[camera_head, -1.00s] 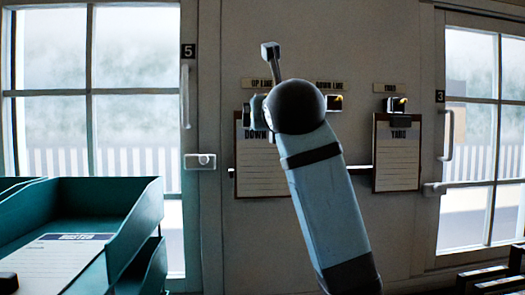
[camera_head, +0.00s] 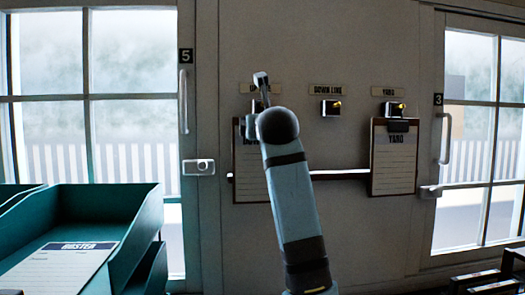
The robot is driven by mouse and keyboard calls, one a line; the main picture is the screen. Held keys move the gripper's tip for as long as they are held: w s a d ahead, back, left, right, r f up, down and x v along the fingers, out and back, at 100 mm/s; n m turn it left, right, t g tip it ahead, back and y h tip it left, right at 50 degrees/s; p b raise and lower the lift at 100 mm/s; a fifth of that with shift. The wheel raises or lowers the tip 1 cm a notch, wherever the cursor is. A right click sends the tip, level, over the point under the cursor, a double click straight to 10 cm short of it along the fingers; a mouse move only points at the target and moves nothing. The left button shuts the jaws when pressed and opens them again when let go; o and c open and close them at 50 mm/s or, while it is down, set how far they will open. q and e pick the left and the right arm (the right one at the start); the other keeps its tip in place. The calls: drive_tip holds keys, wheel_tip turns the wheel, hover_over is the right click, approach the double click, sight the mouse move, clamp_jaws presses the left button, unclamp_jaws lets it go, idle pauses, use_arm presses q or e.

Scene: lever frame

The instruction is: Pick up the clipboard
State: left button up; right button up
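A brown-edged clipboard (camera_head: 247,180) with a white sheet is upright against the wall at left centre, partly hidden behind my arm. A second clipboard (camera_head: 394,165), marked YARD, hangs below the YARD label at right. One arm of mine, probably the right, rises from the bottom centre. Its gripper (camera_head: 254,107) is mostly hidden behind the round black joint, in front of the left clipboard's top. Its fingers and any contact with the clipboard cannot be made out. My other gripper is not in view.
A teal tray (camera_head: 143,232) with a printed sheet (camera_head: 62,266) stands at lower left. An empty hook (camera_head: 331,107) is under the DOWN LINE label. A pale horizontal bar (camera_head: 340,175) runs along the wall. Glazed doors flank the wall. Dark rack-like objects (camera_head: 490,285) are at lower right.

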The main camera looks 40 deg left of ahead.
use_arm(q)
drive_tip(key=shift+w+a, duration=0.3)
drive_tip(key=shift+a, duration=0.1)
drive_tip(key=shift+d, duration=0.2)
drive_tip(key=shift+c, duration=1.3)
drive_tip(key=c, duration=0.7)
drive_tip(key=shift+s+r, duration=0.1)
